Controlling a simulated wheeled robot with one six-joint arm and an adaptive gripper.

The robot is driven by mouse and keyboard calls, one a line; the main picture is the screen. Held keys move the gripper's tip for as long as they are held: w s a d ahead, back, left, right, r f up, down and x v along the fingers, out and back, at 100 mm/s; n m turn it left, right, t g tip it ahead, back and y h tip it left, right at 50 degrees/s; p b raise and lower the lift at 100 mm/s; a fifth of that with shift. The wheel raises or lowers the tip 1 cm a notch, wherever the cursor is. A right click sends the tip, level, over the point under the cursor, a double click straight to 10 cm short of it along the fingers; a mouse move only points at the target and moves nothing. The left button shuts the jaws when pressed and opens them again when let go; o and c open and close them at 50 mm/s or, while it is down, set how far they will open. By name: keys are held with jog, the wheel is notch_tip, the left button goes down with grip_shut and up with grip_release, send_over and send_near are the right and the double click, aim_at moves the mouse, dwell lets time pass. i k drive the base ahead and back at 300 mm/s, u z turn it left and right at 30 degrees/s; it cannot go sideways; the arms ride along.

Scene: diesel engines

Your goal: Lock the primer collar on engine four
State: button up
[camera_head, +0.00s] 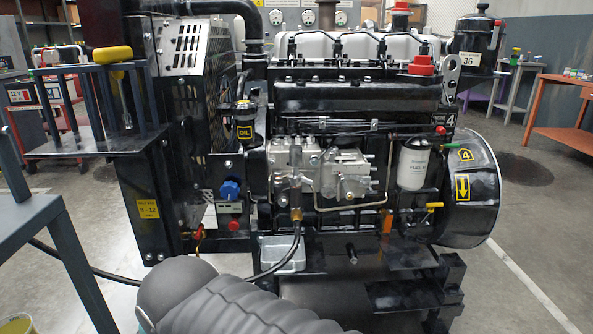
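Engine four (360,97) fills the middle of the view and carries a "4" plate (449,120) at its upper right. A silver fuel pump (345,172) is on its near side. At the pump's left stands an upright metal and brass fitting (295,185) with a black hose below it. A white fuel filter (413,165) hangs to the right, with a small red knob (441,131) above it. I cannot tell which part is the primer collar or whether it is locked. My gripper is not in view; a grey part of my arm shows at the bottom.
A black shelf (75,142) with upright bars and a yellow-handled tool (112,55) juts out at left. A grey table (30,217) stands at the left edge. A yellow-handled valve (434,206) and a black step-like bracket (415,297) are low right.

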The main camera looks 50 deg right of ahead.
aim_at(300, 177)
jog(key=z, duration=1.65)
